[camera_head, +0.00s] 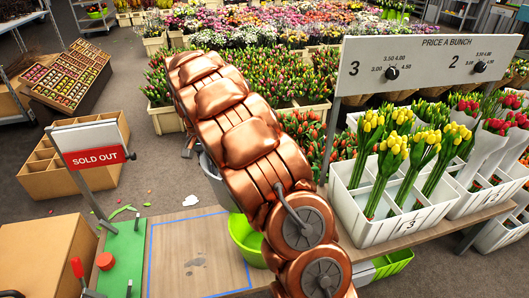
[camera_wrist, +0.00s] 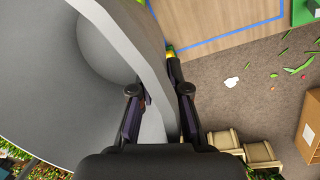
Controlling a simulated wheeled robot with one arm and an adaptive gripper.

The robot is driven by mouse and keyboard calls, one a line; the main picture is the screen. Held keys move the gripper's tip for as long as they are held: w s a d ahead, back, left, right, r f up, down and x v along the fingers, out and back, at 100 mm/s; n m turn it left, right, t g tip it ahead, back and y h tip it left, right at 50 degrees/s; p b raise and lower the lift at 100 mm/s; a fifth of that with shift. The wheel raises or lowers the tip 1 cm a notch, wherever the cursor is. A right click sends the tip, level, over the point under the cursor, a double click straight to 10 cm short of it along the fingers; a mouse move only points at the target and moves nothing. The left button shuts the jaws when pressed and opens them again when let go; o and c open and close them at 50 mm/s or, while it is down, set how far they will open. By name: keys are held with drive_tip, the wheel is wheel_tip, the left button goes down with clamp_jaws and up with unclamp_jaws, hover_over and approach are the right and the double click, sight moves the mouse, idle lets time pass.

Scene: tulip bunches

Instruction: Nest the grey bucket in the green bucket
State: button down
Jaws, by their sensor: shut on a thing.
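The grey bucket (camera_head: 216,182) shows in part behind my copper arm in the head view. In the wrist view it fills the left side, and I look into its open inside (camera_wrist: 60,90). My gripper (camera_wrist: 160,92) is shut on its wall at the rim, one finger inside and one outside. The green bucket (camera_head: 247,241) stands on the wooden bench, lower than the grey bucket and partly covered by my arm. Whether the two buckets touch is hidden.
The wooden bench top (camera_head: 185,252) has a blue taped outline. A green mat (camera_head: 122,252) with a red button lies at its left. A white tulip rack (camera_head: 375,218) stands to the right. A sold-out sign (camera_head: 95,157) stands at left. Petals and scraps litter the floor.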

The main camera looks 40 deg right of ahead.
drive_tip(key=shift+s+d+r+m+t+y+p, duration=0.1)
drive_tip(key=shift+s+d+m+t+y+p, duration=0.25)
drive_tip(key=shift+s+d+m+p, duration=1.85)
drive_tip(key=shift+s+d+m+t+y+p, duration=0.2)
drive_tip(key=shift+s+d+m+y+p, duration=0.85)
drive_tip(key=shift+d+m, duration=2.15)
drive_tip(key=shift+s+d+r+m+t+p, duration=0.1)
drive_tip(key=shift+s+d+m+t+p, duration=0.15)
drive_tip(key=shift+s+d+m+p, duration=2.4)
drive_tip(key=shift+w+a+m, duration=0.45)
drive_tip(key=shift+w+m, duration=0.15)
drive_tip(key=shift+w, duration=0.1)
drive_tip(key=shift+w+a+m, duration=0.4)
drive_tip(key=shift+w+m, duration=0.15)
drive_tip(key=shift+w, duration=0.1)
drive_tip(key=shift+w+d+f+b+x, duration=0.1)
drive_tip(key=shift+d+b+x, duration=0.2)
drive_tip(key=shift+x, duration=1.25)
drive_tip(key=shift+w+d+f+b+x, duration=0.1)
drive_tip(key=shift+d+b+x, duration=0.25)
drive_tip(key=shift+x, duration=1.25)
drive_tip(key=shift+w+d+b+x, duration=0.1)
drive_tip(key=shift+d+b+x, duration=0.2)
drive_tip(key=shift+x, duration=1.25)
drive_tip(key=c, duration=1.1)
unclamp_jaws()
drive_tip(key=shift+r, duration=0.1)
